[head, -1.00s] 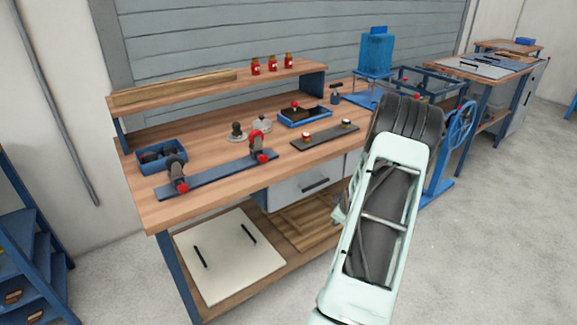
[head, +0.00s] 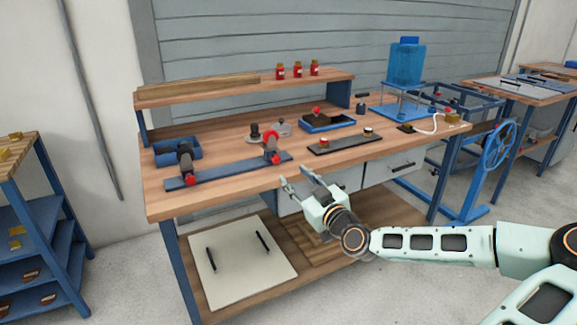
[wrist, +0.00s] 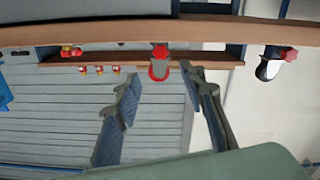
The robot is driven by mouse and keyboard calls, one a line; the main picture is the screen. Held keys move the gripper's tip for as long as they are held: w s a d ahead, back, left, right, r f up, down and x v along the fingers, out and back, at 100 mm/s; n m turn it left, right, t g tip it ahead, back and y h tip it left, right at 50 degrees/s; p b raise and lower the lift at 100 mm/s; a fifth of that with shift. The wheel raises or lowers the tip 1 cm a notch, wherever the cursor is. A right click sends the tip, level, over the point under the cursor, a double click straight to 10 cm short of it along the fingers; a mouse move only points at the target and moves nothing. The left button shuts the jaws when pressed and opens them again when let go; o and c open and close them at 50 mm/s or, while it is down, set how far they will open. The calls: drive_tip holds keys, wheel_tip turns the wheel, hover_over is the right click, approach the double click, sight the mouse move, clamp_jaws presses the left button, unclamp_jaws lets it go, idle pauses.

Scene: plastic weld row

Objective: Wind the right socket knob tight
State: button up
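A blue rail (head: 230,171) lies along the front left of the bench. It carries two dark clamp-like fittings with red knobs. The right red knob (head: 275,159) is low on the fitting with the red ring; the left red knob (head: 190,181) faces front on a darker fitting. My gripper (head: 294,179) is open and empty before the bench's front edge, to the right of and apart from the right knob. In the wrist view, which looks upside down, the right red knob (wrist: 161,51) shows between the open fingers (wrist: 160,76), and the left knob (wrist: 289,54) at the right.
A dark strip with two small knobs (head: 345,141) lies right of the rail. Behind are a blue tray (head: 330,126) and a blue bin (head: 180,150). Red jars (head: 297,71) stand on the shelf. The bench's front edge (head: 215,202) is close to my gripper.

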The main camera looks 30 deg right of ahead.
sight(277, 159)
drive_tip(key=w, duration=0.3)
drive_tip(key=w+b, duration=0.1)
drive_tip(key=w, duration=0.6)
drive_tip(key=shift+w+a+f+b, duration=0.1)
drive_tip(key=shift+w+a+b, duration=0.15)
drive_tip(key=shift+w+b, duration=0.15)
drive_tip(key=shift+c, duration=0.4)
drive_tip(key=shift+s, duration=0.1)
clamp_jaws()
